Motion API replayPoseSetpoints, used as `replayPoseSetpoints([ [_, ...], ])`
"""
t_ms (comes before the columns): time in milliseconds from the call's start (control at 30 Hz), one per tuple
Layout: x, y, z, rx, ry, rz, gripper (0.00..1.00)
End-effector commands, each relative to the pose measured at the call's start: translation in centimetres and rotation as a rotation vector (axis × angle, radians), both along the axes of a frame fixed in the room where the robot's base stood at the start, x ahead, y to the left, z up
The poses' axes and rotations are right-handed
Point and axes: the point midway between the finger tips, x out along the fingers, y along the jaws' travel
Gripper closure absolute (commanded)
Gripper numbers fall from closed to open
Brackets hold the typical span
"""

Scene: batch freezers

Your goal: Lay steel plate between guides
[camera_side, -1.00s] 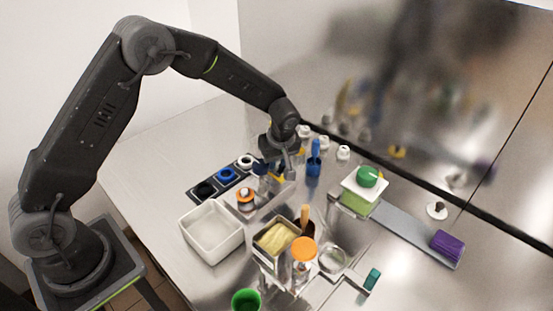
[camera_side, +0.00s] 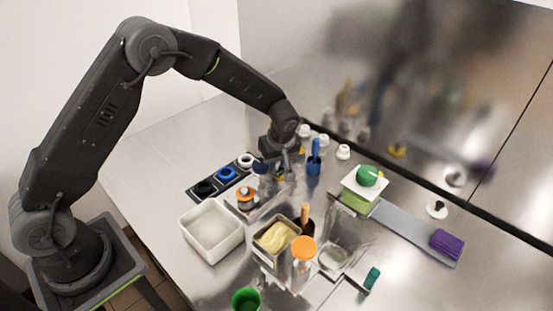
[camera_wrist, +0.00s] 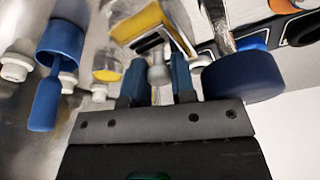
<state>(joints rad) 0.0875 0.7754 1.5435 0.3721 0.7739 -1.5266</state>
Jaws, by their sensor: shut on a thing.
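My gripper (camera_side: 281,172) is low over the back of the bench, beside the row of dark, blue and white round pieces. In the wrist view my gripper (camera_wrist: 157,75) has its two blue-grey fingers closed on a small grey knob-like piece (camera_wrist: 158,73) between them. I cannot tell whether this piece belongs to the steel plate. A yellow block with a dark, pale-edged slot lies just beyond the fingertips (camera_wrist: 145,24). The plate and the guides cannot be picked out with certainty; the arm and clear parts hide some of that area.
A white empty bin (camera_side: 211,232), a tub of yellow paste (camera_side: 275,237) and an orange-capped jar (camera_side: 303,252) stand in front.

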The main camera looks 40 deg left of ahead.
Motion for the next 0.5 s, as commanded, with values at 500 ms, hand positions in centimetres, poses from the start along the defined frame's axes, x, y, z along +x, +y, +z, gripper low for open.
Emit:
replayPoseSetpoints([
  [500, 0.02, 0.00, -0.01, 0.000, -0.001, 0.000, 0.62],
])
